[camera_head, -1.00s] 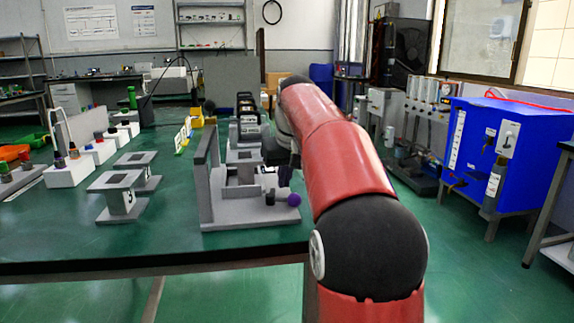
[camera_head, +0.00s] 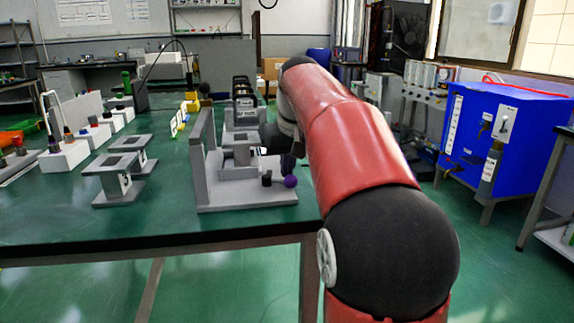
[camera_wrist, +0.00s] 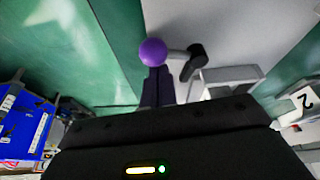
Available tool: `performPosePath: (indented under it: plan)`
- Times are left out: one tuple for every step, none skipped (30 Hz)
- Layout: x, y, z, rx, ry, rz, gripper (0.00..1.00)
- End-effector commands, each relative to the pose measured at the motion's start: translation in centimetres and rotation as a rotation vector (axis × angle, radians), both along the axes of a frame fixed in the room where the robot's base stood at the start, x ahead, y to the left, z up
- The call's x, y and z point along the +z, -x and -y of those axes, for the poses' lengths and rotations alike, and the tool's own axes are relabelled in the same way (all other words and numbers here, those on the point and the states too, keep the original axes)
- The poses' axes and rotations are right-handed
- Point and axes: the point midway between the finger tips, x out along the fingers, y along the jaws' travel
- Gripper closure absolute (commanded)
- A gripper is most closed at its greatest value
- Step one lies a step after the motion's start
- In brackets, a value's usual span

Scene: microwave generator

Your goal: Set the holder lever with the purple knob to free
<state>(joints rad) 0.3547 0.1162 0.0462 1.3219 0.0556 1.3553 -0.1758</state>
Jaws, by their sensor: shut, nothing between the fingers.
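The purple knob (camera_head: 290,181) sits at the end of a short lever that points right from a black pivot (camera_head: 267,179) on the grey holder (camera_head: 245,197). In the wrist view the purple knob (camera_wrist: 153,52) is at upper centre, with its lever running right to the black pivot (camera_wrist: 193,62). My gripper (camera_wrist: 158,72) is shut and empty. Its fingertips lie right at the knob's lower edge in that view; I cannot tell whether they touch it. In the head view my gripper is mostly hidden behind my red arm, close behind the knob.
The holder has an upright grey wall (camera_head: 201,165) on its left and stands near the table's front edge. Numbered grey stands (camera_head: 117,176) and white blocks (camera_head: 64,158) are further left. A blue cabinet (camera_head: 510,140) stands right, beyond open floor.

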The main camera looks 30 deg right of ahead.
Motion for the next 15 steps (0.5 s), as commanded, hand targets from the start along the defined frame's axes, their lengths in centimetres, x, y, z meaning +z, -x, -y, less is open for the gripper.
performPosePath:
  plan:
    - [0.02, 0.03, -0.01, -0.004, 0.0, 0.0, 1.0]
    - [0.02, 0.05, -0.02, -0.009, 0.0, 0.0, 1.0]
    - [0.03, 0.07, -0.03, -0.014, 0.0, 0.0, 1.0]
    - [0.02, 0.09, -0.03, -0.019, -0.001, 0.0, 1.0]
    - [0.02, 0.11, -0.05, -0.023, 0.0, 0.0, 1.0]
    - [0.02, 0.13, -0.05, -0.029, 0.0, 0.0, 1.0]
    - [0.01, 0.16, -0.06, -0.033, 0.001, 0.0, 1.0]
    - [0.01, 0.18, -0.07, -0.037, 0.0, 0.0, 1.0]
    - [0.01, 0.21, -0.08, -0.045, 0.0, 0.0, 1.0]
    - [0.0, 0.24, -0.09, -0.05, 0.001, 0.0, 1.0]
    - [0.01, 0.26, -0.11, -0.056, 0.001, -0.001, 1.0]
    - [0.01, 0.29, -0.11, -0.062, 0.0, -0.001, 1.0]
    - [0.01, 0.32, -0.12, -0.068, 0.0, -0.001, 1.0]
    - [0.01, 0.34, -0.14, -0.075, 0.0, -0.001, 1.0]
    - [0.0, 0.38, -0.15, -0.083, 0.0, -0.001, 1.0]
